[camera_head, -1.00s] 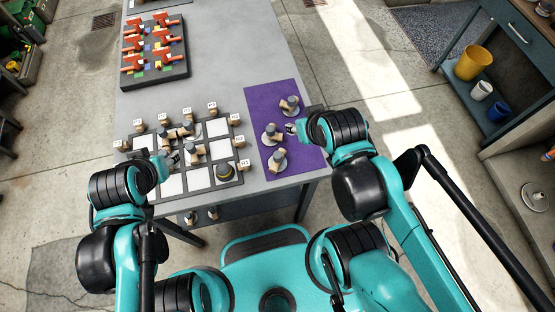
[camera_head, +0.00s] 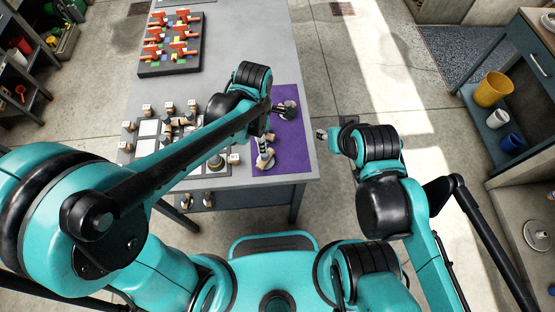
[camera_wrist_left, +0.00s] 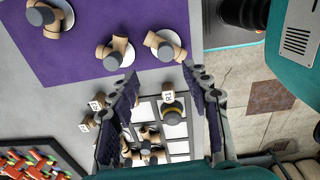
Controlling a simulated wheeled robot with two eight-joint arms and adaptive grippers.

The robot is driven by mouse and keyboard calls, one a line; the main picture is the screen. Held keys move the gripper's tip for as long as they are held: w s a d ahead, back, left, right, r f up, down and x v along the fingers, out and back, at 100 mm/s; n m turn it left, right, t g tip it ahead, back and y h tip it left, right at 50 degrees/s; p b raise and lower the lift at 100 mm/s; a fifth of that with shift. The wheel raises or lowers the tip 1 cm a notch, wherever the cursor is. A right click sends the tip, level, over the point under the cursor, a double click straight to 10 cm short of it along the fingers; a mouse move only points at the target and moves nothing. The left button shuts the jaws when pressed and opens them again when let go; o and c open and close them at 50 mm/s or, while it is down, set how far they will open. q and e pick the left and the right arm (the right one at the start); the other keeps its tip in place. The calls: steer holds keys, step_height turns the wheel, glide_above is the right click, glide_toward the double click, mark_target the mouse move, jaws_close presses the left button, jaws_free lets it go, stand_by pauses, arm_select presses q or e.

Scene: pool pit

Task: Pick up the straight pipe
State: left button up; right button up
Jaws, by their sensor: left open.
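Three wooden-coloured pipe pieces with grey caps and pale discs are on the purple mat (camera_head: 292,158). In the left wrist view, one piece (camera_wrist_left: 165,46) is nearest the table's edge, another (camera_wrist_left: 115,52) is just left of it and a third (camera_wrist_left: 48,18) is at top left. I cannot tell for sure which is the straight pipe. My left gripper (camera_wrist_left: 163,78) is open and empty, its fingertips just below the two nearer pieces in that view. In the head view, my left arm hides part of the mat. My right gripper (camera_head: 322,135) is beyond the table's right edge, its fingers too small to read.
A gridded board (camera_head: 147,129) with labelled blocks and several pipe pieces lies left of the mat, partly behind my left arm. A dark tray (camera_head: 186,62) with red parts is farther back. Bare grey tabletop (camera_head: 232,35) lies beside it. Buckets stand on a shelf at right.

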mark_target(265, 158)
arm_select(q)
steer(key=shift+s+d+f+n, duration=0.1)
steer(key=shift+d+f+n, duration=0.25)
steer(key=shift+d, duration=0.25)
steer(key=shift+d+f, duration=0.1)
steer(key=shift+f, duration=0.15)
steer(key=f+b, duration=0.1)
steer(key=f, duration=0.1)
steer(key=f+b, duration=0.1)
steer(key=f, duration=0.2)
steer(key=f+b, duration=0.1)
steer(key=f, duration=0.1)
steer(key=shift+s+a+f, duration=0.2)
steer(key=shift+s+a, duration=0.05)
steer(key=shift+a, duration=0.15)
steer(key=shift+c, duration=0.4)
jaws_close()
